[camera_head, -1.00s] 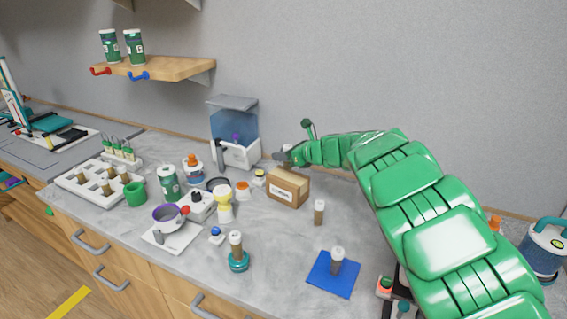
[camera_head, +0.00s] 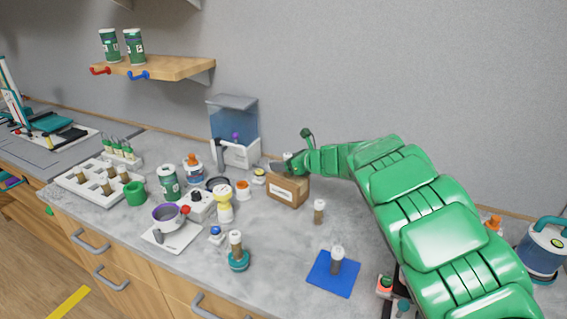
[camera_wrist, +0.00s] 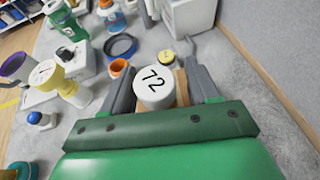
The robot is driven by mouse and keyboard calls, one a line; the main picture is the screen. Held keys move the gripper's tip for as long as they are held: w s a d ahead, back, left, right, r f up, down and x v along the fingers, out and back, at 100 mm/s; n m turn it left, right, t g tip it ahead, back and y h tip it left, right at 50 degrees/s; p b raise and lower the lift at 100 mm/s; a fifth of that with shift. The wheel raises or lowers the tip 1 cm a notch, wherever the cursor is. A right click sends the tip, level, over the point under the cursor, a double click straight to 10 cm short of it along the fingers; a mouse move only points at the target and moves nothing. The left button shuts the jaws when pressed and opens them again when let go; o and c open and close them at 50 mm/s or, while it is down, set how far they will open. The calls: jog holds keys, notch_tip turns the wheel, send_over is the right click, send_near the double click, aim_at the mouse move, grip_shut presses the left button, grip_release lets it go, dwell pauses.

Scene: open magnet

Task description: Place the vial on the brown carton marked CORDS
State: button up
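The vial, with a white cap marked 72 (camera_wrist: 155,87), stands between my gripper's fingers in the wrist view. In the head view its cap (camera_head: 287,156) shows above the brown carton (camera_head: 287,190). My gripper (camera_wrist: 162,80) is low over the carton top. Its left finger is close against the cap; a strip of carton (camera_wrist: 182,88) shows between the cap and the right finger, so the fingers look open around it. The vial's base and its contact with the carton are hidden. The carton's label is too small to read.
Another capped vial (camera_head: 319,211) stands right of the carton. One stands on a blue mat (camera_head: 333,288), one in a teal holder (camera_head: 238,262). Yellow-lidded (camera_head: 259,177) and orange (camera_head: 243,190) items sit left of the carton. A blue tank (camera_head: 234,120) stands behind. Bare counter lies in front.

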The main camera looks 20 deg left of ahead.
jog(key=shift+r, duration=0.2)
jog(key=v, duration=1.2)
jog(key=shift+o, duration=0.4)
jog(key=shift+d+f, duration=0.1)
